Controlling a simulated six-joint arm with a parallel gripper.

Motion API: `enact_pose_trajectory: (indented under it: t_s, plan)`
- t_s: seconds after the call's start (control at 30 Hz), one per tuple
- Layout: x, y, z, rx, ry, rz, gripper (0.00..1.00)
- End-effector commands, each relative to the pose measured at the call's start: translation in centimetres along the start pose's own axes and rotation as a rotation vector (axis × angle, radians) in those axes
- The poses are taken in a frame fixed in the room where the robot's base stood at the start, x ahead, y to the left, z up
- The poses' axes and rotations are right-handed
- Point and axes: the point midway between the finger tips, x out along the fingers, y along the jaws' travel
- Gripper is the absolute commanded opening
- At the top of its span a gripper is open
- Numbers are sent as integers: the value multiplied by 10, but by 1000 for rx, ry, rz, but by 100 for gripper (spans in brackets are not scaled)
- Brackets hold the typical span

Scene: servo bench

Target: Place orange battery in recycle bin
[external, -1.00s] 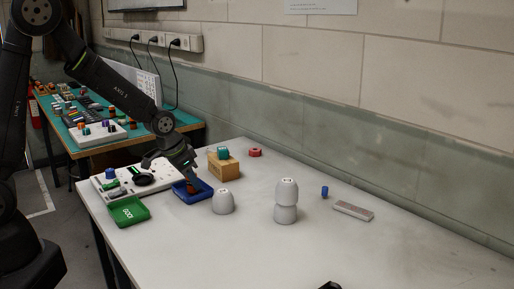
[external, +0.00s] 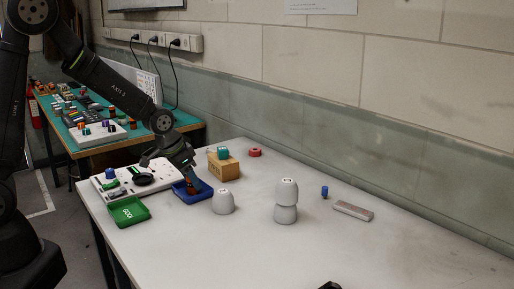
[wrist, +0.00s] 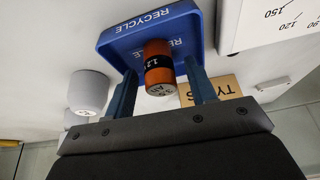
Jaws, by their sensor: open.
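The orange battery (wrist: 159,70) has a black band and stands between my fingertips in the wrist view, its near end toward the camera. It shows in the external view (external: 191,184) over the blue recycle bin (external: 206,195). The bin (wrist: 112,42) carries RECYCLE lettering; the battery overlaps its floor in the wrist view, but I cannot tell whether its hidden far end touches. My gripper (wrist: 160,82) is open, with a small gap on each side of the battery. In the external view my gripper (external: 190,176) reaches down at the bin.
A green tray (external: 128,211) lies left of the bin, before a white panel with a black dial (external: 143,179). A wooden block (external: 224,167) with a teal piece stands behind. Grey cups (external: 223,202) and (external: 286,200) stand right. The right table is mostly clear.

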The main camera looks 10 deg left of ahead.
Motion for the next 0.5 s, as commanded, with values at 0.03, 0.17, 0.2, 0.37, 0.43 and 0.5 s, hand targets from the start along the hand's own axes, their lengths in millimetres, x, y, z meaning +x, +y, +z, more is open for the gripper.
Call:
enact_pose_trajectory:
  t_s: [0.03,0.17,0.2,0.37,0.43,0.5]
  plan:
    - [-8,0,-1,0,3,0,51]
    - [-30,0,-1,0,6,0,51]
    - [-37,0,-1,0,5,0,51]
    - [-65,0,-1,0,4,0,51]
    - [-76,0,-1,0,4,0,51]
    - [-86,0,0,0,4,0,51]
